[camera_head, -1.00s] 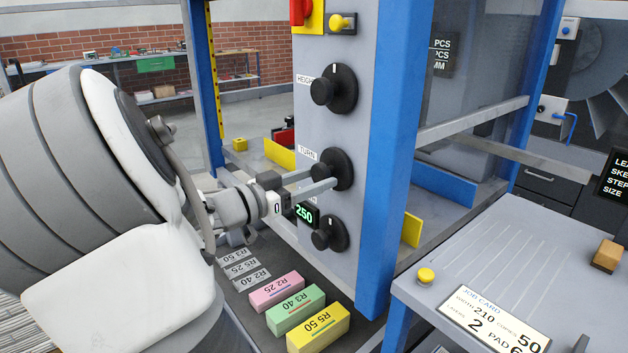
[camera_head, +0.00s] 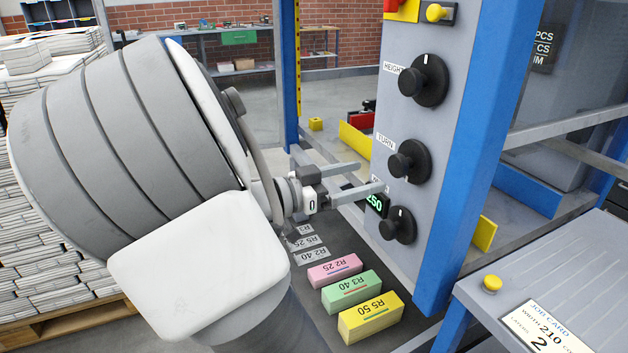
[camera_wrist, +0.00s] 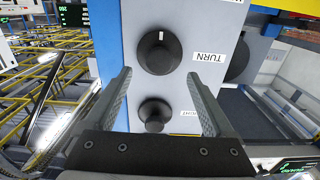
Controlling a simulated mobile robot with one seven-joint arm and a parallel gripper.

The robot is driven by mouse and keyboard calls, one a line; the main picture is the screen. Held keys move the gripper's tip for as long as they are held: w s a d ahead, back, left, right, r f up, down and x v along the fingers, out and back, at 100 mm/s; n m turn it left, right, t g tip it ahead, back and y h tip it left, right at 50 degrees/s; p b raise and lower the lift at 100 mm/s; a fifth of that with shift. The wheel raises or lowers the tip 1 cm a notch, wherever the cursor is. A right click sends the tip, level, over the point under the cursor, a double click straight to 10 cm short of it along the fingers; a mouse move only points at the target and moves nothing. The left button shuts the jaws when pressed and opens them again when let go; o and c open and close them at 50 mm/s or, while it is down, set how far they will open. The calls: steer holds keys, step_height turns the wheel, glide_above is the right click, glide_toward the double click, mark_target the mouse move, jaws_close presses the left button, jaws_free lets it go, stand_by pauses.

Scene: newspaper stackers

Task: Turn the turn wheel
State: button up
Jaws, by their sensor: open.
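The turn wheel, a black knob (camera_head: 410,160) under a TURN label (camera_head: 385,140), is the middle of three knobs on a grey panel (camera_head: 408,110). In the wrist view the turn wheel (camera_wrist: 158,54) has a white mark at its top edge. My gripper (camera_head: 368,177) is open and empty, left of and slightly below the turn wheel, with its fingers pointing toward the panel. The fingertips appear apart from the wheel. In the wrist view my gripper (camera_wrist: 158,76) has one finger on each side, with the wheel just beyond and between the tips.
The height knob (camera_head: 423,80) is above and another knob (camera_head: 397,225) below, beside a green 250 display (camera_head: 376,204). A blue post (camera_head: 478,150) edges the panel. Pink (camera_head: 334,270), green (camera_head: 351,291) and yellow (camera_head: 370,317) blocks lie below. A table (camera_head: 560,275) stands right.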

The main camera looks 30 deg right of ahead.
steer(key=w+a+p, duration=0.1)
steer(key=a+p, duration=0.1)
steer(key=a, duration=0.8)
steer(key=s+f+n+g+y, duration=0.1)
steer(key=s+f+n+y, duration=0.55)
steer(key=s+y, duration=0.2)
steer(key=s+a+r+n+t+y, duration=0.2)
steer(key=a+r+n+t+y, duration=0.15)
steer(key=a+n+y, duration=0.2)
steer(key=s+a+r+n+t+y, duration=0.2)
steer(key=s+a+n+t+y, duration=0.1)
steer(key=a+n+t+y, duration=0.25)
step_height(320, 180, up, 24)
steer(key=a+n+h+p, duration=0.1)
steer(key=n+p, duration=0.1)
steer(key=p, duration=2.2)
steer(key=shift+g, duration=0.3)
